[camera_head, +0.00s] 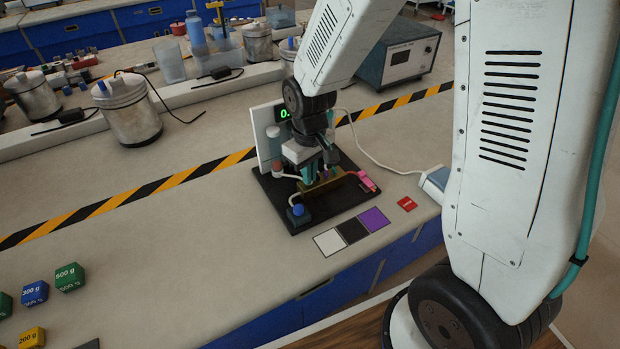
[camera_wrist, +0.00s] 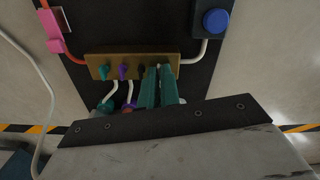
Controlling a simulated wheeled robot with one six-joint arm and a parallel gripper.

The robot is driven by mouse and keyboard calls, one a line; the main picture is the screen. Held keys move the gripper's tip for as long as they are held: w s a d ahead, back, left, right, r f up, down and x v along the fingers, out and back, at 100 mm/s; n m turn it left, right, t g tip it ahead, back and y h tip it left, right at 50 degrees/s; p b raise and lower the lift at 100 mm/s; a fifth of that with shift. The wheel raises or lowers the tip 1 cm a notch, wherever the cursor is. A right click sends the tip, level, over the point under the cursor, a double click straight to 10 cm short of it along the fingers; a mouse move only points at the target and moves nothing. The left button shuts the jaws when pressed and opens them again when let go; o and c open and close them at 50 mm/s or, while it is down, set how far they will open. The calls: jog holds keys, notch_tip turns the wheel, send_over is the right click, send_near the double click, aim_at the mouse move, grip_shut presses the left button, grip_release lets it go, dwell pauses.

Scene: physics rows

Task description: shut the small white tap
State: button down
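A brass block with a row of small taps (camera_wrist: 110,62) crosses the black board in the wrist view. A teal tap (camera_wrist: 103,72), a purple tap (camera_wrist: 122,71) and a black tap (camera_wrist: 141,70) show on it from left to right. My gripper (camera_wrist: 158,68) has its teal fingertips at the block just right of the black tap. A narrow gap shows between the fingers, with a small pale bit at the tips. The white tap is not clearly seen; my fingers cover that place. In the head view my gripper (camera_head: 307,178) is low over the brass block (camera_head: 328,181).
A blue button on a dark box (camera_wrist: 215,21) is right of the block; a pink clamp (camera_wrist: 55,34) is left. A panel with green digits (camera_head: 264,140) stands behind. White, black and purple squares (camera_head: 352,230) and a red tag (camera_head: 407,204) lie in front.

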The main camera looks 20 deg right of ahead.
jog(key=shift+m, duration=0.8)
jog(key=c, duration=1.9)
grip_release()
jog(key=shift+m, duration=0.3)
jog(key=shift+c, duration=0.2)
jog(key=shift+r, duration=3.5)
jog(key=s+d+r+m, duration=0.1)
jog(key=s+d+r, duration=0.1)
jog(key=s+r, duration=0.5)
jog(key=s+d+r+t, duration=0.1)
jog(key=s+d+r, duration=0.2)
jog(key=s+r, duration=0.4)
jog(key=shift+s+d+r+m, duration=0.15)
jog(key=shift+s+d+m, duration=0.2)
jog(key=shift+s, duration=3.6)
